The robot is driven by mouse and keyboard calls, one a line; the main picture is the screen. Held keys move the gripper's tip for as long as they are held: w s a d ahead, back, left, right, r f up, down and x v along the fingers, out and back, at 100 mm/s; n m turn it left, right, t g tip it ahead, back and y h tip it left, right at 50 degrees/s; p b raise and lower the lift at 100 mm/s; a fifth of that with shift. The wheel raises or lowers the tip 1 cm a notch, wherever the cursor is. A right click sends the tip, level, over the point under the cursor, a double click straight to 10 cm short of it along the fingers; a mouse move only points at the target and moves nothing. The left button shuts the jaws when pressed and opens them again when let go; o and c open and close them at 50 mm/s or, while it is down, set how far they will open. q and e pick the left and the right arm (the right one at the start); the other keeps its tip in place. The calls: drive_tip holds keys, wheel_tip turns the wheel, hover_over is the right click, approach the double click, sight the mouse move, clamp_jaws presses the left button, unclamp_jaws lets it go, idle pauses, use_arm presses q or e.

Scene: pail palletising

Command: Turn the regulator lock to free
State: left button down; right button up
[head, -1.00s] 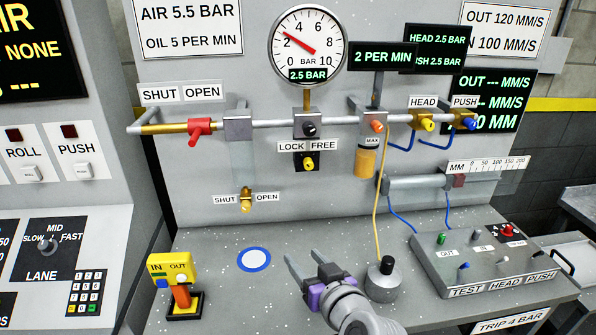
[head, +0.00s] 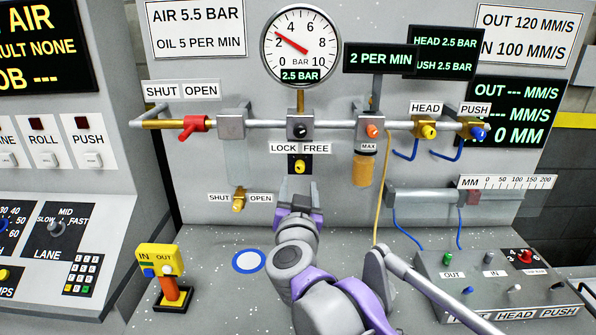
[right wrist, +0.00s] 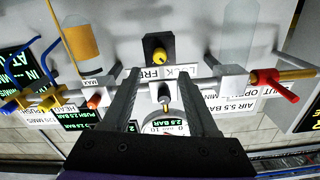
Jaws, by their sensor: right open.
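The regulator lock is a small yellow knob (head: 299,167) on a black plate below the LOCK / FREE label (head: 300,148). Which way it points is too small to tell. The dark regulator knob (head: 299,131) sits above it on the pipe, under the round gauge (head: 300,46) showing 2.5 BAR. My right gripper (head: 298,186) is open and empty, just below the lock knob. In the right wrist view, the yellow lock knob (right wrist: 158,55) lies ahead of and between the open fingertips (right wrist: 158,73), apart from them. My left gripper is not in view.
A red shut/open valve handle (head: 193,126) is to the left, a yellow valve (head: 239,200) lower left. An oiler with an amber bowl (head: 362,168) hangs close to the right. A yellow IN/OUT pendant (head: 160,262) and a test box (head: 490,275) stand on the bench.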

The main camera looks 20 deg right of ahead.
sight(300, 169)
drive_tip(key=x, duration=0.8)
drive_tip(key=shift+w, duration=0.1)
clamp_jaws()
